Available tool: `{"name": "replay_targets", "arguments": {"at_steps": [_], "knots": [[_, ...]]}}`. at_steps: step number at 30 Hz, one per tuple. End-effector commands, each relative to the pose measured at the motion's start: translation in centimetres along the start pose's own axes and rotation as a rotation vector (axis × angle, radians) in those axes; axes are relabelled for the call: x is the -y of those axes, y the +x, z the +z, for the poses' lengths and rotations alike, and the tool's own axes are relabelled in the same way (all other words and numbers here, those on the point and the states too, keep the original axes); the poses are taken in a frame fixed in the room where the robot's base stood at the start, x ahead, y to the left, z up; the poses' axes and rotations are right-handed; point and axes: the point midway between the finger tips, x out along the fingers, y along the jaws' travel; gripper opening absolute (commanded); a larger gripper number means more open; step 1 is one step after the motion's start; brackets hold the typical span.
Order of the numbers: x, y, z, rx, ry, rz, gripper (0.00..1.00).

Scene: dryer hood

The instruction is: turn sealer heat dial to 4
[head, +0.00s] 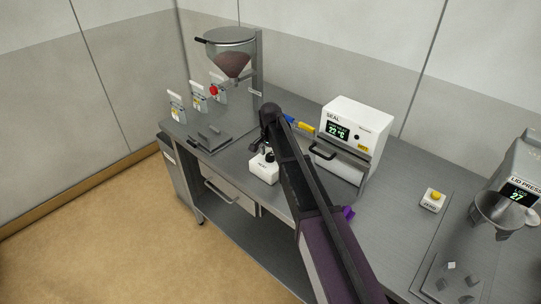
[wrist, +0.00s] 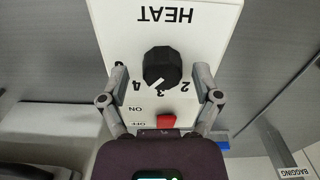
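The heat dial (wrist: 161,65) is a black faceted knob on a white box marked HEAT, upside down in the wrist view. Its white pointer mark sits between the 3 and the 4. My gripper (wrist: 161,75) is open, with one finger on each side of the dial and a gap visible on both sides. In the head view the small white heat box (head: 263,171) stands on the bench below my gripper (head: 268,150); the dial is mostly hidden there. The white sealer (head: 357,121), marked SEAL, shows 22 °C on its display.
A red ON/OFF switch (wrist: 166,121) sits close to the dial. A hopper (head: 231,60) stands at the back left, a scale-like plate (head: 209,137) in front of it. Bench is clear between sealer and button box.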

Motion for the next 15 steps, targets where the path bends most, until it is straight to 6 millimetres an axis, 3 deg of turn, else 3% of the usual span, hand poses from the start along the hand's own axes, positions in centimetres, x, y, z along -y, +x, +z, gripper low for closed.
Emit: {"name": "replay_targets", "arguments": {"at_steps": [15], "knots": [[0.16, -0.04, -0.12, -0.002, -0.029, -0.002, 0.84]]}}
